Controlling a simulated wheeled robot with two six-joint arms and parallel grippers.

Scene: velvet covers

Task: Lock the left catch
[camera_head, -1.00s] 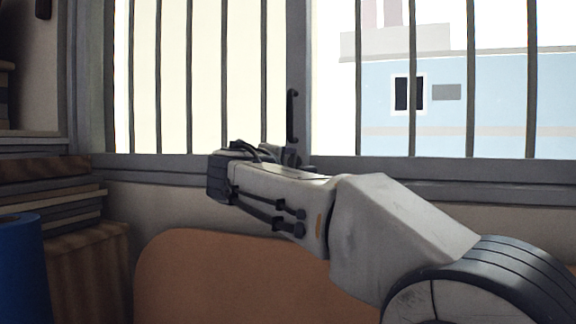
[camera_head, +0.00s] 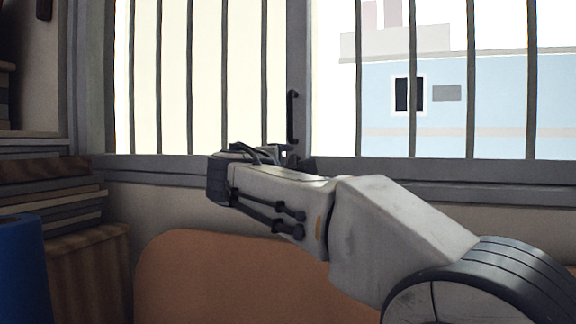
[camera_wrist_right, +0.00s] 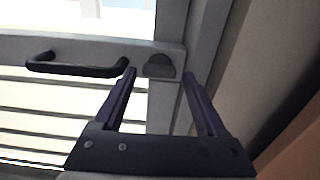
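The left catch (camera_wrist_right: 159,66) is a small dark rounded piece on the grey window frame, beside a dark bar handle (camera_wrist_right: 78,65) in the right wrist view. My right gripper (camera_wrist_right: 160,74) is open, with one finger on each side of the catch; I cannot tell whether either finger touches it. In the head view the handle (camera_head: 292,117) stands upright on the window's middle post. My right gripper (camera_head: 288,153) is just below it there, mostly behind my own wrist, and the catch is hard to make out. My left gripper is not in view.
Vertical bars (camera_head: 190,80) cross the window, above a grey sill (camera_head: 450,190). A brown rounded panel (camera_head: 200,280) stands below. Stacked books (camera_head: 50,190) and a blue object (camera_head: 22,265) are at the left.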

